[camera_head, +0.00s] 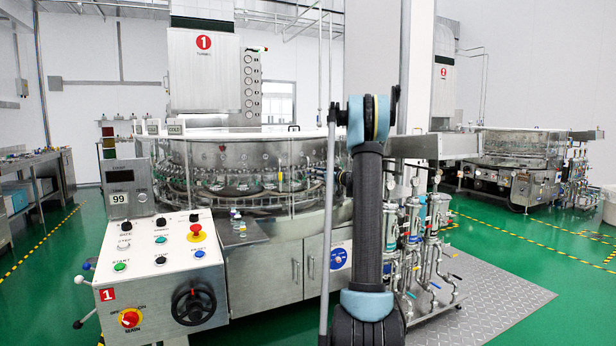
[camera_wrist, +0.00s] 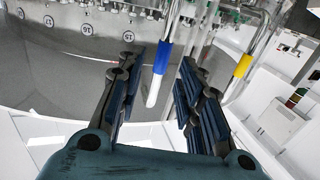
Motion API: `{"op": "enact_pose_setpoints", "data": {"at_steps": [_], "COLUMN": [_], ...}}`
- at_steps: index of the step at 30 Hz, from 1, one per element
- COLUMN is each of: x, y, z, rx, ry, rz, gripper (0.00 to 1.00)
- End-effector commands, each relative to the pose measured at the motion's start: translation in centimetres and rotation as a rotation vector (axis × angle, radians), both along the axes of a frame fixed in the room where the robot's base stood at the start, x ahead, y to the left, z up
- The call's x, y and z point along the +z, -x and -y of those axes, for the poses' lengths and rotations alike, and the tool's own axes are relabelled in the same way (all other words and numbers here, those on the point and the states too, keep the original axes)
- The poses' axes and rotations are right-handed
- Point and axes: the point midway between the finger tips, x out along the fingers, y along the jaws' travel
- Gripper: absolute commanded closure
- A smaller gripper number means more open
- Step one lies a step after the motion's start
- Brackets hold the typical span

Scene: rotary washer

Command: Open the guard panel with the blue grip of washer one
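Washer one (camera_head: 260,170) stands ahead in the head view, a round machine with clear guard panels and a red number 1 above. In the wrist view, a slim bar with a blue grip (camera_wrist: 162,58) and a pale lower end slants between the fingers of my gripper (camera_wrist: 163,75). The fingers are open, with a visible gap on each side of the blue grip. Whether the grip lies at fingertip depth or beyond is unclear. A second bar with a yellow grip (camera_wrist: 242,66) is to the right, outside the fingers. My arm hides part of the washer in the head view.
A control panel (camera_head: 160,248) with buttons and a black handwheel (camera_head: 193,302) stands at front left. Pipes and filter housings (camera_head: 413,220) are right of my arm, above a metal floor plate (camera_head: 490,290). Washer two (camera_head: 515,150) is farther back. Green floor at right is open.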

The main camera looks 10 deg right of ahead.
Motion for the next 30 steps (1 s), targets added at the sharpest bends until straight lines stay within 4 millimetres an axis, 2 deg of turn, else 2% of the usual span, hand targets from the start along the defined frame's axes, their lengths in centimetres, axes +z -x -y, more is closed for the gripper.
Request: {"op": "enact_pose_setpoints", "data": {"at_steps": [3,9,21,22,26,30], "x": [0.0,0.0,0.0,0.0,0.0,0.0], "y": [-1.5,-3.2,-3.7,-3.7,-3.7,-3.7], "z": [-1.3,-2.5,-3.0,-3.0,-3.0,-3.1], "rx": [0.001,0.000,0.000,0.000,0.001,0.001], "ry": [0.000,0.000,0.000,0.000,0.000,0.000], "rz": [0.000,0.000,0.000,0.000,0.000,0.000], "gripper": [0.66,0.66,0.66,0.69,0.98,1.00]}}
